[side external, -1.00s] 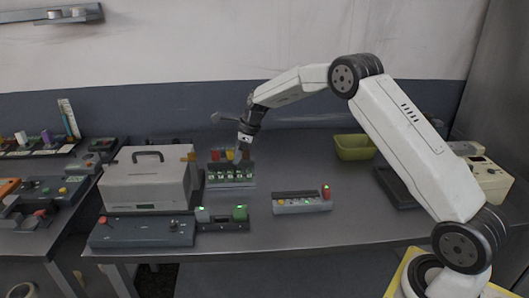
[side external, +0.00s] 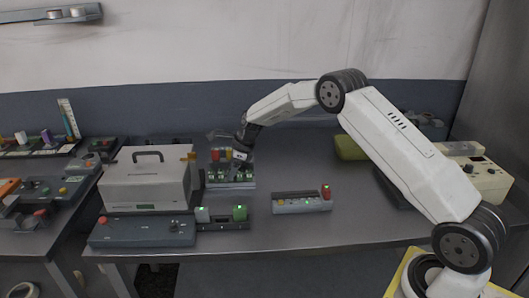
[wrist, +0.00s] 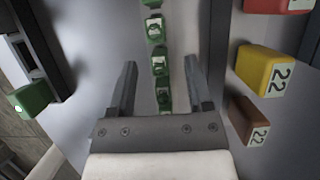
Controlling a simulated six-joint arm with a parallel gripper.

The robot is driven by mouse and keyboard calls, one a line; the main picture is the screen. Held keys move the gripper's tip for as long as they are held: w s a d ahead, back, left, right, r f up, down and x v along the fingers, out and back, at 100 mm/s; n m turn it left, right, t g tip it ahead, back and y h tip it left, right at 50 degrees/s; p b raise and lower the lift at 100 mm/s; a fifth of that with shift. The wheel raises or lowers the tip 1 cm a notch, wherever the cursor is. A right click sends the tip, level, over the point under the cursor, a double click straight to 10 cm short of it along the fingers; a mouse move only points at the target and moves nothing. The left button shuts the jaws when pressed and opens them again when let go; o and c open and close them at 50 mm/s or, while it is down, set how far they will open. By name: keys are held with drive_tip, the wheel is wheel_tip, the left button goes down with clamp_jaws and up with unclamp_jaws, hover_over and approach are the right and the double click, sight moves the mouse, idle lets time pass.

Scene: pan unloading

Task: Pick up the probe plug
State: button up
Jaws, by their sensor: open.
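My gripper (side external: 241,153) is at the device with the row of green terminals (side external: 230,176), on the left half of the bench. In the wrist view my gripper (wrist: 160,66) is open, and its two fingers stand on either side of the line of green terminals (wrist: 160,65). Nothing is seen held between them. A yellow plug (wrist: 258,66) and a brown plug (wrist: 247,117), both labelled 22, are right of the fingers, with a red plug (wrist: 268,4) at the top edge. I cannot tell which piece is the probe plug.
A white case (side external: 148,178) stands just left of the terminal device. In front are a blue-grey control box (side external: 142,231) and a small unit with a green block (side external: 240,212). A grey strip with a red knob (side external: 300,203) lies to the right, with bare bench around it.

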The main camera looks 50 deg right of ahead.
drive_tip(key=shift+x, duration=1)
clamp_jaws()
